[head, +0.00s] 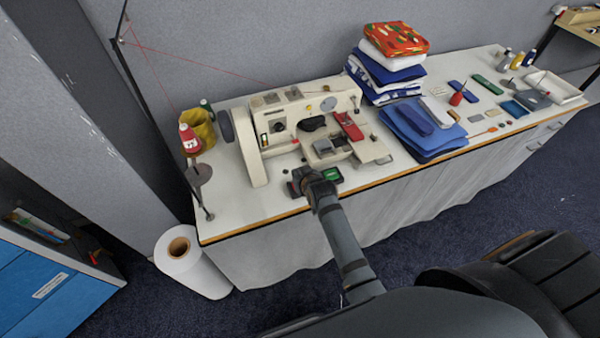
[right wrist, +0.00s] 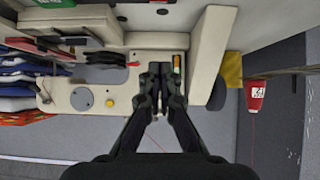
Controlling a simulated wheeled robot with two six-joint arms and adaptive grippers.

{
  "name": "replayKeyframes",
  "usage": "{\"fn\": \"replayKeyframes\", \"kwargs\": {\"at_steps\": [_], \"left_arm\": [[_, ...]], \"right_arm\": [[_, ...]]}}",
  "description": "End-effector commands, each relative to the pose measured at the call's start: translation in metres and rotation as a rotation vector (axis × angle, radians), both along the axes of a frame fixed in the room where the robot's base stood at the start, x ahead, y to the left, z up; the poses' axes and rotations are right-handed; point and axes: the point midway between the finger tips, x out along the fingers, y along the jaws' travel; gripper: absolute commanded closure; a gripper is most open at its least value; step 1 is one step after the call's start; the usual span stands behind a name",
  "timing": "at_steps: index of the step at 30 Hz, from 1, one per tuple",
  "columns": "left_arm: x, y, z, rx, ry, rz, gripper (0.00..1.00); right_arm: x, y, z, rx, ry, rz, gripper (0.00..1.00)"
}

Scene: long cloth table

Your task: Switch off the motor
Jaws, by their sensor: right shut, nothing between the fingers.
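A cream sewing machine (head: 318,107) stands on the table. A small upright strip with green and orange parts (head: 265,140) is on its left front; it also shows in the right wrist view (right wrist: 178,65). A dark box with a green face (head: 328,175) lies near the front edge, partly hidden by my right arm; I cannot tell which part is the motor's switch. My right gripper (head: 299,184) is low in front of the machine. In the right wrist view its shut, empty fingers (right wrist: 161,72) appear just left of the strip; contact is unclear. My left gripper is out of view.
The white table (head: 225,215) has folded cloths (head: 420,130) and a stack topped by a red patterned cloth (head: 396,39) to the right. A yellow holder (head: 203,128) with a red cone (head: 188,138) and a thin thread stand are left. A white roll (head: 190,262) is on the floor.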

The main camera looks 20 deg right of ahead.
Motion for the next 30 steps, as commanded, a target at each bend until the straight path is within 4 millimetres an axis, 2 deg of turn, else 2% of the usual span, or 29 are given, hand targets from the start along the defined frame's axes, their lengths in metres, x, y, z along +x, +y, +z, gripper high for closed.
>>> {"fn": "replayKeyframes", "kwargs": {"at_steps": [3, 9, 25, 28, 29, 30], "left_arm": [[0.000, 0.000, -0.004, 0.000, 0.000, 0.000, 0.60], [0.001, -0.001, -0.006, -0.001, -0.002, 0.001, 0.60], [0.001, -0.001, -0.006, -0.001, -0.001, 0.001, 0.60], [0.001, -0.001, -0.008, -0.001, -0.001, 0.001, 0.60], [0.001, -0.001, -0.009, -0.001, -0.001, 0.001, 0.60], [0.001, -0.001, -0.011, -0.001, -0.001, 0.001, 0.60]], "right_arm": [[-0.014, 0.000, 0.016, 0.002, 0.000, -0.001, 1.00], [-0.026, 0.000, 0.032, 0.002, -0.001, -0.001, 1.00], [-0.027, -0.001, 0.034, 0.000, 0.000, 0.000, 1.00], [-0.029, 0.000, 0.026, -0.001, 0.011, 0.001, 1.00], [-0.030, 0.000, 0.017, -0.002, 0.021, 0.003, 1.00], [-0.034, 0.000, -0.001, -0.004, 0.043, 0.007, 1.00]]}}
